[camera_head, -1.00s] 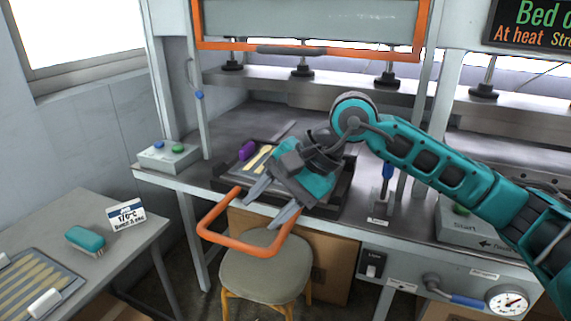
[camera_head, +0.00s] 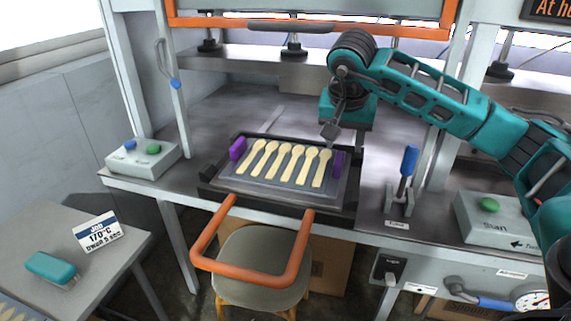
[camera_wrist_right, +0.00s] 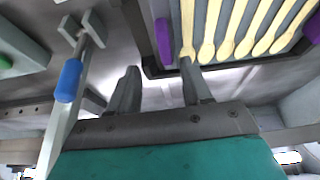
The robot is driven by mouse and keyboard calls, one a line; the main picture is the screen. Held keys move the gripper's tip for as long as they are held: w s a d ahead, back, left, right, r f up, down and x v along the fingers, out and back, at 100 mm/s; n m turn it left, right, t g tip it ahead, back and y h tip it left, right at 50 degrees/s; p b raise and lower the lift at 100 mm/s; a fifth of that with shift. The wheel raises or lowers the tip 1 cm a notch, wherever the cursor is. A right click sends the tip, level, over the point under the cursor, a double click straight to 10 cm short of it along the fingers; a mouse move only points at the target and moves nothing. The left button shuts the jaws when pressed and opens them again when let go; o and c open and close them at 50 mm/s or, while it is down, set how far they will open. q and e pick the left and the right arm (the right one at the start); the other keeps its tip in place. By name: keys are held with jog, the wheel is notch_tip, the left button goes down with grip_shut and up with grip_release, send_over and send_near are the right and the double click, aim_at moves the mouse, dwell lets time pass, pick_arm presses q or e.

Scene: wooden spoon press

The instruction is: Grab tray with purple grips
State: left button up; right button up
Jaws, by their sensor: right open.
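The tray (camera_head: 262,188) is grey and holds several pale wooden spoons (camera_head: 285,160). It has a purple grip (camera_head: 237,149) at its left end and another purple grip (camera_head: 338,164) at its right end. It rests in a dark frame on the press bed. My right gripper (camera_head: 330,131) points down just behind and above the right purple grip. In the right wrist view my right gripper (camera_wrist_right: 158,86) is open and empty, with one finger close to the spoons and the near purple grip (camera_wrist_right: 163,42). The far purple grip (camera_wrist_right: 312,28) shows at the edge. My left gripper is out of view.
An orange U-shaped handle (camera_head: 252,278) sticks out in front of the bed above a stool (camera_head: 258,255). A blue-handled lever (camera_head: 409,160) stands right of the tray. A two-button box (camera_head: 143,158) is on the left. The bed behind the tray is clear.

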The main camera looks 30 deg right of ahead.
aim_at(339, 158)
jog(key=x, duration=0.4)
jog(key=a+x, duration=0.1)
jog(key=x, duration=0.1)
jog(key=shift+w+d+f, duration=0.15)
jog(key=shift+w+f, duration=0.1)
jog(key=shift+f, duration=0.1)
grip_shut()
jog(key=shift+r, duration=0.1)
